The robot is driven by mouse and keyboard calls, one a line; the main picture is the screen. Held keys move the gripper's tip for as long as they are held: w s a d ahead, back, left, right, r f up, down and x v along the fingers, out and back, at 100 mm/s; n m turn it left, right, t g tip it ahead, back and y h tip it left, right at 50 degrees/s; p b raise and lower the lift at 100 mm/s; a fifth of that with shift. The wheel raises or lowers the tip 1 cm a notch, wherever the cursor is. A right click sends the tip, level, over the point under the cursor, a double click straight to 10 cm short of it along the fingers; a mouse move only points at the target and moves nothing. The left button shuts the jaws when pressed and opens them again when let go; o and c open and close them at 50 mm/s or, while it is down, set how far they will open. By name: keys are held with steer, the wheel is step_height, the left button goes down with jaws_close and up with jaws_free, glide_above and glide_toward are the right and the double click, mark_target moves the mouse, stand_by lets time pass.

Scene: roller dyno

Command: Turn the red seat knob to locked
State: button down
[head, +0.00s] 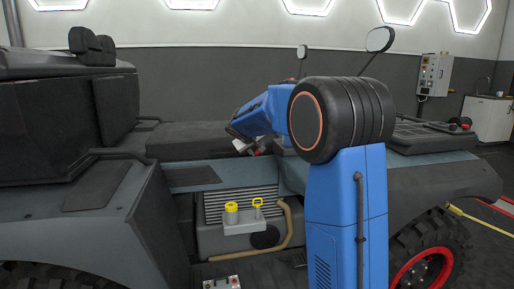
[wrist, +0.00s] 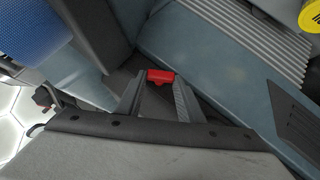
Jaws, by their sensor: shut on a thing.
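The red seat knob (wrist: 161,76) shows in the wrist view as a small bar lying nearly level across the picture, between the tips of my two grey fingers. My gripper (wrist: 158,84) is shut on it. In the head view my gripper (head: 246,147) reaches down beside the vehicle's seat area, with a bit of red (head: 257,152) at its tip. There the knob is mostly hidden by the gripper and arm. I cannot read any locked or unlocked mark around it.
The open vehicle side holds a yellow cap (head: 231,207), a yellow pull handle (head: 257,202) and a tan hose (head: 290,229) below my gripper. A mirror (head: 380,39) rises behind my arm.

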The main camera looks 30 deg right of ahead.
stand_by(0.3)
steer(key=c, duration=1.2)
jaws_free()
steer(key=shift+s+d, duration=0.1)
